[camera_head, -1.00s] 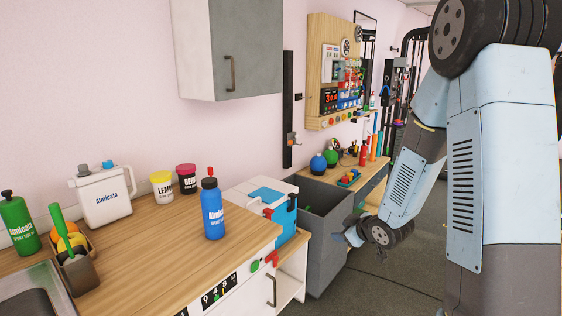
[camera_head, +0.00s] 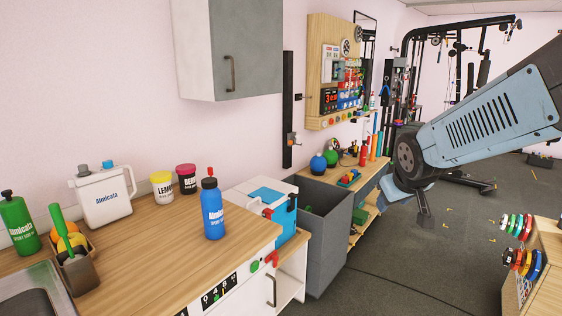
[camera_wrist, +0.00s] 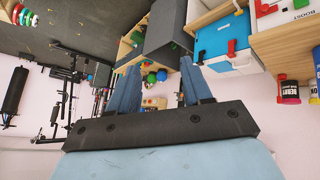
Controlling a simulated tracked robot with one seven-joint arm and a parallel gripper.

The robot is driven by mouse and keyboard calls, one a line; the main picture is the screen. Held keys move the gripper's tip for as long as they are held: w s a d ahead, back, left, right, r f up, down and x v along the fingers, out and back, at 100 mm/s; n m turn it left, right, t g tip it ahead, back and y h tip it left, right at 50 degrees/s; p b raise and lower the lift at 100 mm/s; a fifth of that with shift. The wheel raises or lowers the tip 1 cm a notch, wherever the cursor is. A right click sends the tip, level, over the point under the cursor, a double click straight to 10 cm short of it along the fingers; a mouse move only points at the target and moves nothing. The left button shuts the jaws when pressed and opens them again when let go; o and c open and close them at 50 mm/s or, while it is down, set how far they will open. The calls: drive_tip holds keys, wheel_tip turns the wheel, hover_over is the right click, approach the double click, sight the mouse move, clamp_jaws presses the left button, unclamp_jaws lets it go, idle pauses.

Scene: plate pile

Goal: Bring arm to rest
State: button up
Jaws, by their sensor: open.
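My arm enters the head view from the right edge and bends down at a dark joint in front of the far shelves. In the wrist view my gripper (camera_wrist: 158,92) shows two blue fingers, spread wide apart with nothing held between them. The wrist view is upside down, with the floor at the top. In the head view the fingers themselves cannot be made out. The arm's end hangs over the floor, to the right of the grey bin (camera_head: 325,225) and apart from the counter (camera_head: 150,250).
A blue bottle (camera_head: 212,205), a white jug (camera_head: 104,197) and two tubs stand on the counter. A weight rack (camera_head: 540,275) stands at the lower right. Gym machines stand at the back. Open floor (camera_head: 430,270) lies between the bin and the rack.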

drive_tip(key=s+a+r+m+g, duration=0.1)
drive_tip(key=s+r, duration=0.1)
drive_tip(key=s, duration=0.5)
drive_tip(key=s+a+r+m+g+y, duration=0.1)
drive_tip(key=s+r, duration=0.2)
drive_tip(key=s, duration=0.5)
drive_tip(key=shift+s+a+m, duration=0.15)
drive_tip(key=shift+a+m, duration=0.1)
drive_tip(key=shift+m, duration=0.15)
drive_tip(key=shift+r, duration=0.1)
idle(0.6)
